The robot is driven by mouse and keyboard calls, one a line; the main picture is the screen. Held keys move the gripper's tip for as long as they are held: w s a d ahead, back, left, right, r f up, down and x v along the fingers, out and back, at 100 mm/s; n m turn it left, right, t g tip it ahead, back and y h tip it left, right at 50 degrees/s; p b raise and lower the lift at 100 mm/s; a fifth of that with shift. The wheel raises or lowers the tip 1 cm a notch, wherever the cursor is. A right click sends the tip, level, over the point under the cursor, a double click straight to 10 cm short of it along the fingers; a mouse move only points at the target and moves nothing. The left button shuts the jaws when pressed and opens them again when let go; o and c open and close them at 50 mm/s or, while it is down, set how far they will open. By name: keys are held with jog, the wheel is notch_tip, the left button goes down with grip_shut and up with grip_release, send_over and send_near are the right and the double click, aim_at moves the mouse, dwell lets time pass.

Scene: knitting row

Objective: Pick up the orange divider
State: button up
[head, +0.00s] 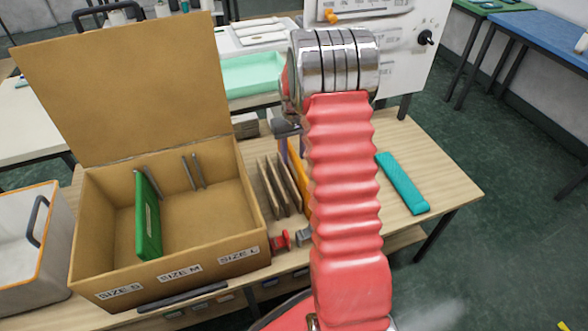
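An orange divider (300,180) stands on the wooden table, at the right end of a row of brown upright panels. My red arm covers most of it, so only a thin strip of its left side shows. A small grey and purple part of what looks like my gripper (286,130) shows left of the arm, close above the divider's top. The fingers are mostly hidden, so I cannot tell whether they are open or touch the divider. An open cardboard box (216,262) to the left, marked SIZE S, SIZE M and SIZE L, holds a green divider (148,218) upright.
A teal flat piece (402,184) lies on the table right of my arm. Small red (280,242) and grey parts sit near the front edge. A white bin with orange rim (35,255) stands at far left. The table's right end (440,180) is clear.

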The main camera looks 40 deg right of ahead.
jog(key=shift+c, duration=0.4)
grip_shut()
dwell(0.4)
